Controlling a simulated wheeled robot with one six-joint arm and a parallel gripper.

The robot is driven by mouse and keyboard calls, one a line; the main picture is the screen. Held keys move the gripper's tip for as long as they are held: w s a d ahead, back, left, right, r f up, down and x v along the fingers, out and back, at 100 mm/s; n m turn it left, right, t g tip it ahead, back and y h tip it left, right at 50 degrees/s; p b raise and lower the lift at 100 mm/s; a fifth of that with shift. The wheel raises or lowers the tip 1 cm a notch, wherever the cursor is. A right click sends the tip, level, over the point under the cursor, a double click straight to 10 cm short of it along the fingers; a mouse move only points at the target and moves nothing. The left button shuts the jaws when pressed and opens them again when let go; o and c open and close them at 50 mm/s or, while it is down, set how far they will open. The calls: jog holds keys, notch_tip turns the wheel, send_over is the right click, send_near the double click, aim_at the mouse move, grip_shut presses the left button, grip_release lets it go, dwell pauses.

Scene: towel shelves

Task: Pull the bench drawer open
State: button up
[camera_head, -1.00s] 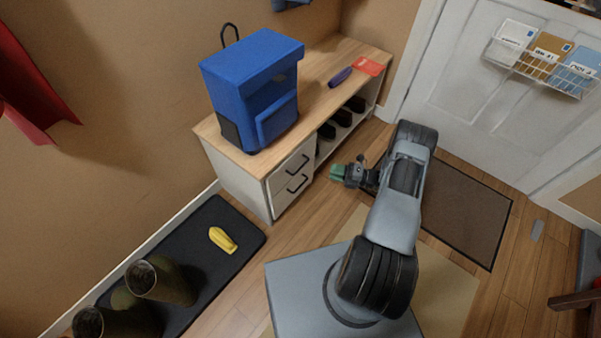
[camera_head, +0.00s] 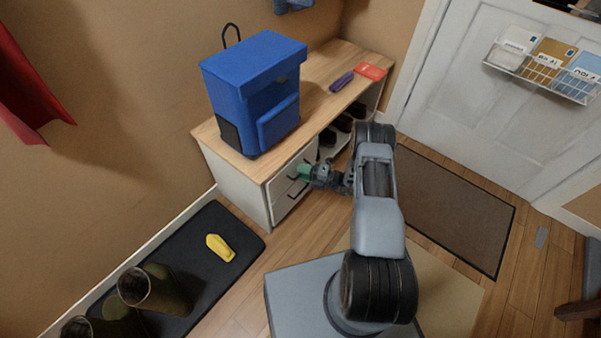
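The wooden-topped bench (camera_head: 322,95) stands against the wall with two stacked white drawers (camera_head: 283,205) at its near left end. Each drawer has a dark bar handle, and both drawers look closed. My gripper (camera_head: 303,172), with green fingertips, is in front of the drawer fronts, by the upper drawer's handle. The gripper covers much of that handle. I cannot tell whether the fingers touch the handle or whether they are open or shut.
A blue backpack (camera_head: 255,95), a purple item (camera_head: 342,82) and a red card (camera_head: 371,72) are on the bench top. Shoes (camera_head: 328,138) sit in the open shelf. A black mat (camera_head: 205,265) holds boots and a yellow object (camera_head: 220,247). A brown doormat (camera_head: 440,205) lies right.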

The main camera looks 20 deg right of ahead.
jog(key=shift+a+r, duration=0.1)
jog(key=shift+a, duration=0.05)
grip_shut()
dwell(0.4)
